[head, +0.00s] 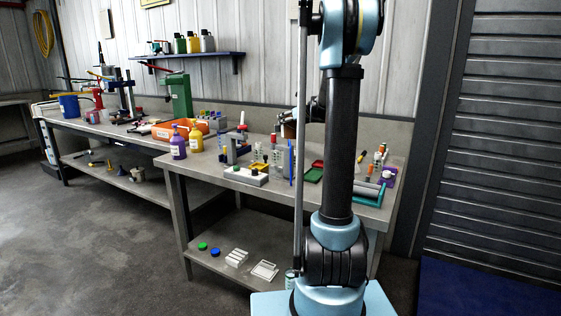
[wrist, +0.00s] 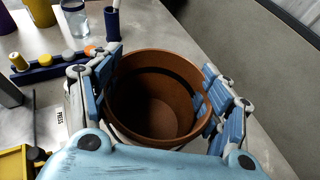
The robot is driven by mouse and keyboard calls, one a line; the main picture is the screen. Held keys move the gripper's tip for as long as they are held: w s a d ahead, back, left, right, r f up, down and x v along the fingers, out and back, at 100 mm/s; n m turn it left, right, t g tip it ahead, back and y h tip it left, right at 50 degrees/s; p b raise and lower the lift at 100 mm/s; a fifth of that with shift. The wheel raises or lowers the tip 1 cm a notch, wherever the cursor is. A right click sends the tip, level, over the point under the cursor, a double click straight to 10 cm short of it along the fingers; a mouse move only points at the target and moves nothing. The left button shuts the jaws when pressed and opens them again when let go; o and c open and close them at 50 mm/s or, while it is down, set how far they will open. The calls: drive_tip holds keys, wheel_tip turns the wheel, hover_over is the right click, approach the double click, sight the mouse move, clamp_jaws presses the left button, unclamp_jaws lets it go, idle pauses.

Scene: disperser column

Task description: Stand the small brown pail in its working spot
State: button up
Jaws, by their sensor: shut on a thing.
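The small brown pail (wrist: 155,115) is in the middle of the wrist view, open mouth toward the camera, and looks empty inside. My gripper (wrist: 158,85) is shut on it, with one blue-and-grey finger on each side of its wall. In the head view, a small brown part of the pail (head: 289,129) shows left of my arm, at the back of the near bench, and seems to be above the bench top. My gripper is mostly hidden there. The pail's base is hidden in the wrist view. I cannot tell which place is its working spot.
The near bench (head: 345,209) is crowded with a purple bottle (head: 178,146), a yellow bottle (head: 196,139) and small trays. In the wrist view, a blue rack with caps (wrist: 48,67), a glass jar (wrist: 75,22) and a dark blue cup (wrist: 112,24) stand beyond the pail.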

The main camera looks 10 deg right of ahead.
sight(288, 130)
drive_tip(key=shift+a+f, duration=0.2)
drive_tip(key=shift+f, duration=0.15)
wheel_tip(288, 130, down, 5)
drive_tip(key=shift+r, duration=0.1)
drive_tip(key=shift+f, duration=2.3)
drive_tip(key=shift+c, duration=0.2)
drive_tip(key=o, duration=1.4)
